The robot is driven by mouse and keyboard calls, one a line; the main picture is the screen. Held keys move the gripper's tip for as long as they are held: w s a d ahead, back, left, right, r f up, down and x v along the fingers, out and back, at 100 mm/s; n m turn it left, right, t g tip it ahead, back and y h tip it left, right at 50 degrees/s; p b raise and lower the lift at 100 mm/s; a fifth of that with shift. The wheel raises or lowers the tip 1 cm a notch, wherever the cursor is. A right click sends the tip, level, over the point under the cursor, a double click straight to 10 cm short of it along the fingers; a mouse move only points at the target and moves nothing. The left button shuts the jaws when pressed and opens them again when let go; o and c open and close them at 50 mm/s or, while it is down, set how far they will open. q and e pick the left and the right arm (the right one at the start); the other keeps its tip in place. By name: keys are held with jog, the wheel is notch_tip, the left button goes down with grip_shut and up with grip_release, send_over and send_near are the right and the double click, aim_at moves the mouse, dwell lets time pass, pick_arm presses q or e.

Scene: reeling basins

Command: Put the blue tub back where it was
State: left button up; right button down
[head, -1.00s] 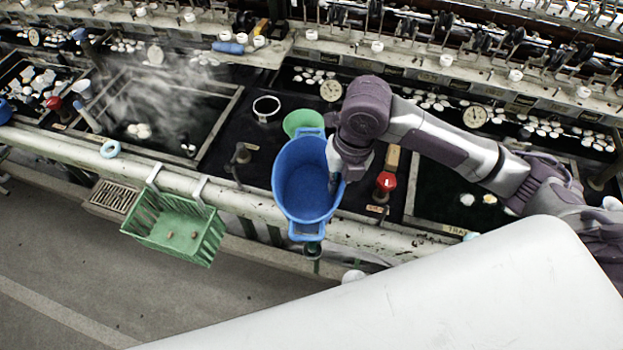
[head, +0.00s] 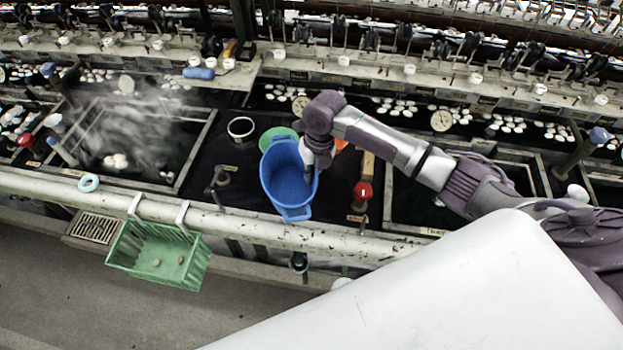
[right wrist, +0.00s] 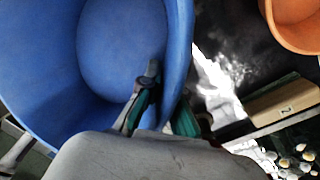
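The blue tub (head: 283,180) is over the dark panel between two basins, its near handle close to the pale front rail. It also shows large in the right wrist view (right wrist: 110,45), with its open inside facing the camera. My right gripper (head: 309,174) is at the tub's right rim. In the right wrist view its fingers (right wrist: 165,108) are shut on the tub wall, one inside and one outside. I cannot tell whether the tub's bottom touches the panel. My left gripper is not in view.
A green bowl (head: 270,135) is partly hidden behind the tub; an orange bowl (right wrist: 297,22) lies right of it. A white-rimmed cup (head: 241,128), a tap (head: 216,180) and a red-knobbed valve (head: 363,191) stand around. A green basket (head: 160,262) hangs on the rail.

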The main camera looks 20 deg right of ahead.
notch_tip(320, 180, down, 2)
jog(key=shift+s+f+p, duration=0.1)
jog(key=shift+f+p, duration=0.1)
jog(key=shift+p, duration=0.1)
jog(key=shift+f, duration=0.25)
jog(key=shift+f, duration=0.1)
jog(key=shift+f, duration=0.15)
jog(key=c, duration=1.3)
grip_release()
jog(key=shift+r, duration=0.35)
jog(key=r, duration=0.4)
jog(key=d+r+b, duration=0.1)
jog(key=r, duration=0.2)
jog(key=r+b, duration=0.1)
jog(key=r, duration=0.3)
jog(key=shift+s+d+r, duration=0.1)
jog(key=shift+d+r, duration=0.2)
